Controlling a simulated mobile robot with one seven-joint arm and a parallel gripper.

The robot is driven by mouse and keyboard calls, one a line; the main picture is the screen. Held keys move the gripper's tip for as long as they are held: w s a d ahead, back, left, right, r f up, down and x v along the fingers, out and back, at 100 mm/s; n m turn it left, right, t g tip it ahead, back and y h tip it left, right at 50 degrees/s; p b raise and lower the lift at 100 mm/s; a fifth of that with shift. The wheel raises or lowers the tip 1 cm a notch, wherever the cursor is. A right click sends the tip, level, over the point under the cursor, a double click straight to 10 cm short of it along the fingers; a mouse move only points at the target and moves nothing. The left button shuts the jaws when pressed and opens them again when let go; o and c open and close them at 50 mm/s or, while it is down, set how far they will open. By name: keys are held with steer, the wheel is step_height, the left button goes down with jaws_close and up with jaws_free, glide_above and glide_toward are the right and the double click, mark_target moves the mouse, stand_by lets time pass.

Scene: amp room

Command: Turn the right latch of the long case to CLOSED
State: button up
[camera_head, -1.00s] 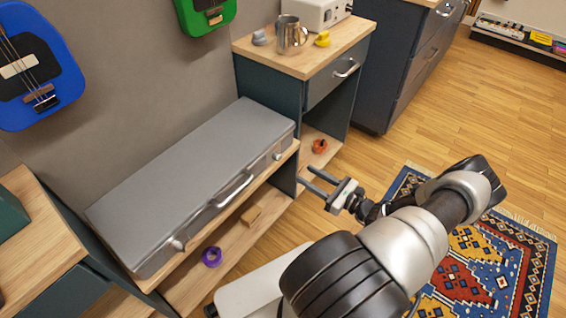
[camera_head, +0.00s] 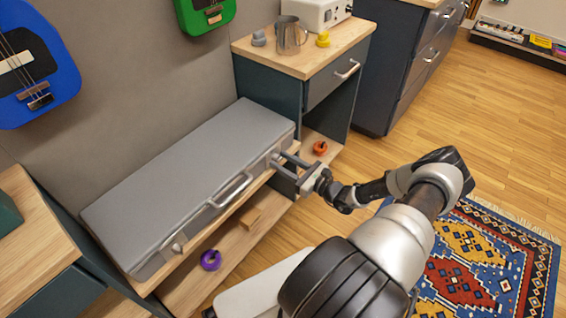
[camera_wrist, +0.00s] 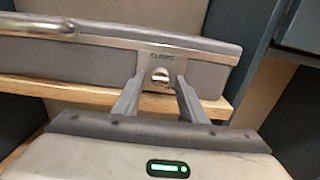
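The long grey case (camera_head: 190,180) lies shut on the wooden shelf along the wall. Its right latch (camera_wrist: 160,75) is a small silver knob on the front, under a label that appears to read CLOSED; it also shows in the head view (camera_head: 274,160). My gripper (camera_wrist: 160,84) is open, with one finger on each side of the latch in the wrist view. In the head view my gripper (camera_head: 279,164) reaches the case's right front end. I cannot tell whether the fingers touch the latch. The knob's exact angle is too small to read.
The case's handle (camera_head: 231,190) and left latch (camera_head: 179,243) are farther left on its front. A purple tape roll (camera_head: 210,260) and a wooden block (camera_head: 251,217) lie on the lower shelf. A cabinet (camera_head: 270,84) stands right of the case.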

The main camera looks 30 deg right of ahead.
jaws_close()
steer(key=shift+n, duration=0.4)
steer(key=n+p, duration=0.1)
steer(key=n, duration=0.2)
steer(key=shift+r+n+p, duration=0.1)
steer(key=shift+n+p, duration=0.2)
steer(key=shift+n, duration=0.1)
steer(key=n+p, duration=0.1)
steer(key=n, duration=0.3)
steer(key=shift+d, duration=0.1)
steer(key=n+p, duration=0.2)
steer(key=n, duration=0.2)
steer(key=shift+n, duration=0.4)
steer(key=shift+n+p, duration=0.65)
steer(key=shift+n, duration=1.65)
